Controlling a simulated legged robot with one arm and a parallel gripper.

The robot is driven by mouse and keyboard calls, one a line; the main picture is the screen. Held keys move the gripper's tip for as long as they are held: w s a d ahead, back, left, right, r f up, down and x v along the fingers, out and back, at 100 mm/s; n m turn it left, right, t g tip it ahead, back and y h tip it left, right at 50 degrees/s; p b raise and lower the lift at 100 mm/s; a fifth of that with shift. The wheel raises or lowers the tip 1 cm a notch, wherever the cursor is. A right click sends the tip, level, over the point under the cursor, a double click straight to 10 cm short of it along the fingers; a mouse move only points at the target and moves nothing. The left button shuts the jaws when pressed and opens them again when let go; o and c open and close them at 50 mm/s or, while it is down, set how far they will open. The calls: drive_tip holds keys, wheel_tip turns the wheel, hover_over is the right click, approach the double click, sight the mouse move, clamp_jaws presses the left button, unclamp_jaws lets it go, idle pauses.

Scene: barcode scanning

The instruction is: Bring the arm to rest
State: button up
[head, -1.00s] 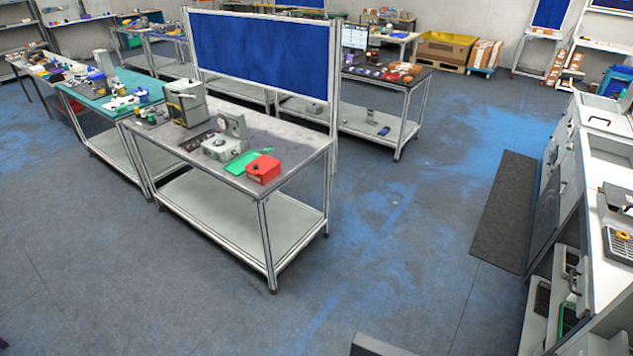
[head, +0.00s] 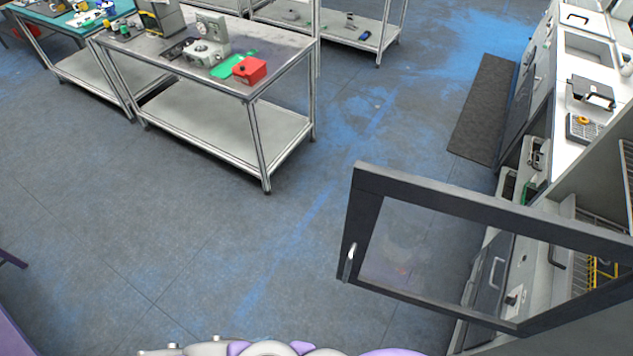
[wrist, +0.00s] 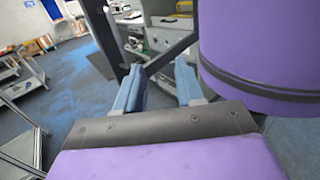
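My gripper (wrist: 158,84) shows in the wrist view. Its two blue-grey fingers stand apart with nothing between them, so it is open and empty. Beyond the fingertips are a dark frame bar and the white counter. Part of my white and purple arm (head: 265,349) shows at the bottom edge of the head view. The gripper itself cannot be made out in the head view.
A dark-framed glass door (head: 480,208) stands open into the floor space at right. White counters and cabinets (head: 555,98) line the right side. A metal workbench (head: 222,115) stands at upper left. A black mat (head: 482,112) lies before the cabinets. The middle floor is clear.

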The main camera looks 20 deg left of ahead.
drive_tip(key=w+d+r+m+g+y, duration=0.1)
drive_tip(key=w+d+r+m+g, duration=0.5)
drive_tip(key=w+r, duration=0.3)
drive_tip(key=w+d+r+m+g+y, duration=0.1)
drive_tip(key=w+d+r+m+g, duration=0.55)
drive_tip(key=w+r, duration=0.3)
drive_tip(key=s+d+r+m+g+y, duration=0.25)
drive_tip(key=d+r+m+y, duration=0.4)
drive_tip(key=d, duration=0.55)
drive_tip(key=s+d+r+m+t+y, duration=0.35)
drive_tip(key=s+d+m+y, duration=0.25)
drive_tip(key=s, duration=0.3)
wheel_tip(320, 180, down, 16)
drive_tip(key=b, duration=1.6)
drive_tip(key=shift+w+g, duration=0.15)
drive_tip(key=shift+g, duration=0.3)
drive_tip(key=shift+d, duration=0.2)
